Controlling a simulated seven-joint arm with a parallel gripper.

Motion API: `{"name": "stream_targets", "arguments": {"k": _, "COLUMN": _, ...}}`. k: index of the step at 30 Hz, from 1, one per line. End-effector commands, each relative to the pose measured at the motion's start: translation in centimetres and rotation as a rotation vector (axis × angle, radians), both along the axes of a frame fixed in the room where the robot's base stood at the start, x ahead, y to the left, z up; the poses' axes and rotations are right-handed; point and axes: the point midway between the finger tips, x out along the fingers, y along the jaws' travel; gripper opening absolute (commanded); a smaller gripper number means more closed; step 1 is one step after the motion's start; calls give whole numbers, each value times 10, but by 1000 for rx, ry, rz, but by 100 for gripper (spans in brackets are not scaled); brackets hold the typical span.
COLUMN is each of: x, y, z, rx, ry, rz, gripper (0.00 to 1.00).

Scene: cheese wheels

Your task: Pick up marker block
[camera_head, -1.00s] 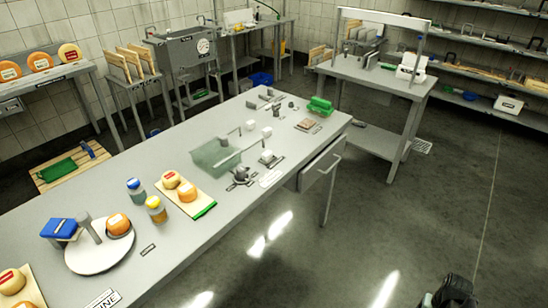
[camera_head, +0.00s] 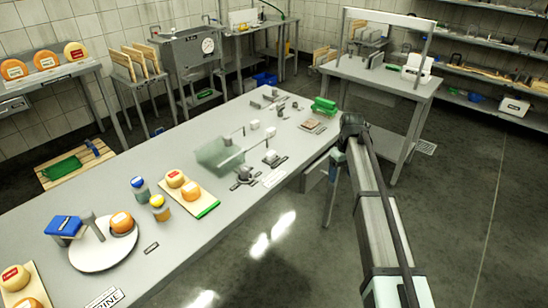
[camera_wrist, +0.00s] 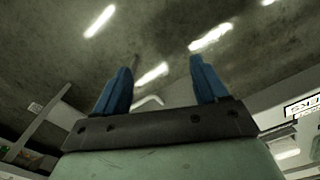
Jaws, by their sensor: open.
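I cannot tell for sure which thing is the marker block. A green block-like item (camera_head: 323,106) lies at the table's far right end. My gripper (camera_wrist: 160,66) shows in the wrist view with two blue fingers spread apart and nothing between them. In the head view my arm reaches up from the lower right, and its hand is beside the table's right edge; the fingertips are not clear there.
A translucent green tub (camera_head: 219,154) stands mid-table. A board (camera_head: 207,209) with cheese wheels, two jars and a white round plate (camera_head: 88,257) are nearer. An open-looking drawer front is under the table's right edge.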

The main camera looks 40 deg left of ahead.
Motion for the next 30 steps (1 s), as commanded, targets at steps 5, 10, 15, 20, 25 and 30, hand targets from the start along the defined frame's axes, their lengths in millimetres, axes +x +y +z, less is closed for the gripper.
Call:
{"name": "stream_targets", "arguments": {"k": 5, "x": -22, "y": 112, "z": 67, "rx": 2, "ry": -2, "rz": 191, "gripper": 72}}
{"name": "stream_targets", "arguments": {"k": 10, "x": -57, "y": 190, "z": 124, "rx": 0, "ry": -1, "rz": 343, "gripper": 72}}
{"name": "stream_targets", "arguments": {"k": 15, "x": -85, "y": 233, "z": 158, "rx": -1, "ry": 1, "rz": 436, "gripper": 72}}
{"name": "stream_targets", "arguments": {"k": 20, "x": -95, "y": 245, "z": 168, "rx": -1, "ry": 1, "rz": 465, "gripper": 72}}
{"name": "stream_targets", "arguments": {"k": 25, "x": -96, "y": 245, "z": 155, "rx": -2, "ry": 3, "rz": 466, "gripper": 72}}
{"name": "stream_targets", "arguments": {"k": 30, "x": -96, "y": 244, "z": 129, "rx": -2, "ry": 3, "rz": 465, "gripper": 72}}
